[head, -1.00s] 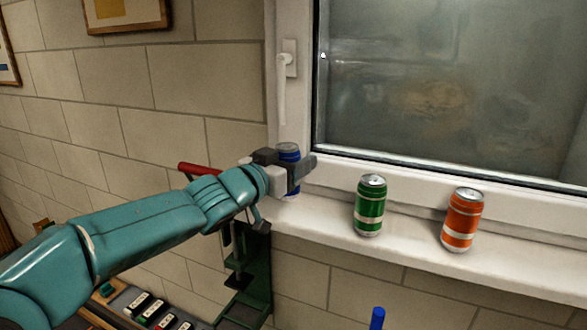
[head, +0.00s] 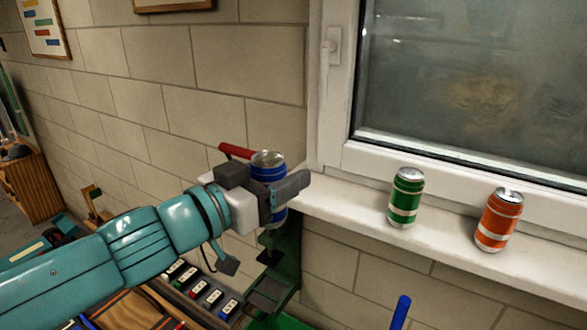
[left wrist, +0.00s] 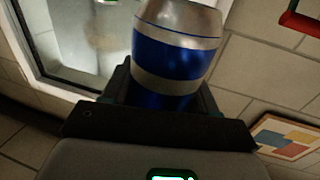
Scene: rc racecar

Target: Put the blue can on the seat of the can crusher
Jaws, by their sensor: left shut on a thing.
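The blue can (head: 266,170) has silver bands and a silver top. My left gripper (head: 283,186) is shut on it and holds it upright, off the window sill, in front of the wall. The blue can also fills the middle of the left wrist view (left wrist: 178,50), between the two fingers. The can crusher (head: 284,254) is a dark green wall-mounted frame with a red handle (head: 236,150). The can and gripper hide its upper part. A dark flat part (head: 268,290) shows low on it. My right gripper is not in view.
A green can (head: 405,199) and an orange can (head: 497,220) stand on the white window sill (head: 450,236). A blue upright rod (head: 400,313) shows at the bottom. Several small labelled items (head: 206,291) lie low, beneath my left arm.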

